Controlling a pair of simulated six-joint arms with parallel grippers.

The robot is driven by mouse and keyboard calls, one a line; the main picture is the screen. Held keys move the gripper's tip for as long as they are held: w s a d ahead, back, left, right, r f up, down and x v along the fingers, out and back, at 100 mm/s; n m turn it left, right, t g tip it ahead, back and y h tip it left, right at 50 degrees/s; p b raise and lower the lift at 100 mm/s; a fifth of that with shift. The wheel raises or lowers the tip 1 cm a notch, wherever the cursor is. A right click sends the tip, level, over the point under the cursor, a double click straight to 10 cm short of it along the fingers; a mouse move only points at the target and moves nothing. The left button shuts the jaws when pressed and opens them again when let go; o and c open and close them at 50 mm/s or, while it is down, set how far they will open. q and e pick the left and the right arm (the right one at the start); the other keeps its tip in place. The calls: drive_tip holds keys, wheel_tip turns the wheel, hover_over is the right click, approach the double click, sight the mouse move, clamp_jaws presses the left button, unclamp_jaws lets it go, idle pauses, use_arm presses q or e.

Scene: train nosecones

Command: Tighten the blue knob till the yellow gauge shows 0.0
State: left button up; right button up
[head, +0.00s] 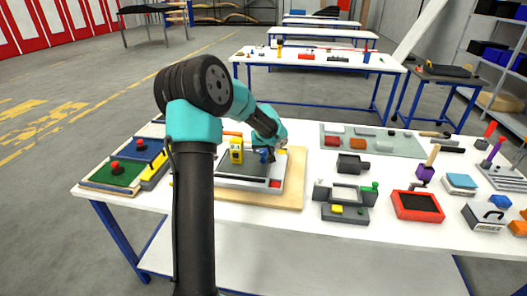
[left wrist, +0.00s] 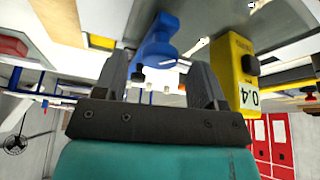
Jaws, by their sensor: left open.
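The blue knob (head: 264,156) sits on the grey plate of a white-framed fixture (head: 232,184), partly hidden by my left arm. In the left wrist view the blue knob (left wrist: 158,42) lies ahead of my left gripper (left wrist: 158,62), between the lines of its two spread fingers. The left gripper is open; I cannot tell whether a finger touches the knob. The yellow gauge (head: 237,146) stands to the left of the knob in the head view. In the left wrist view the yellow gauge (left wrist: 236,68) reads 0.4, upside down. My right gripper is not in view.
The fixture lies on a wooden board (head: 289,195) on the white table. A grey bracket assembly (head: 345,203) and a red tray (head: 417,207) stand to the right. White table surface is clear between several of these.

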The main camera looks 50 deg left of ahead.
use_arm(q)
drive_tip(key=shift+w+a+f, duration=0.15)
drive_tip(key=shift+a+f, duration=0.05)
drive_tip(key=shift+f, duration=0.45)
drive_tip(key=shift+c, duration=0.4)
drive_tip(key=c, duration=0.8)
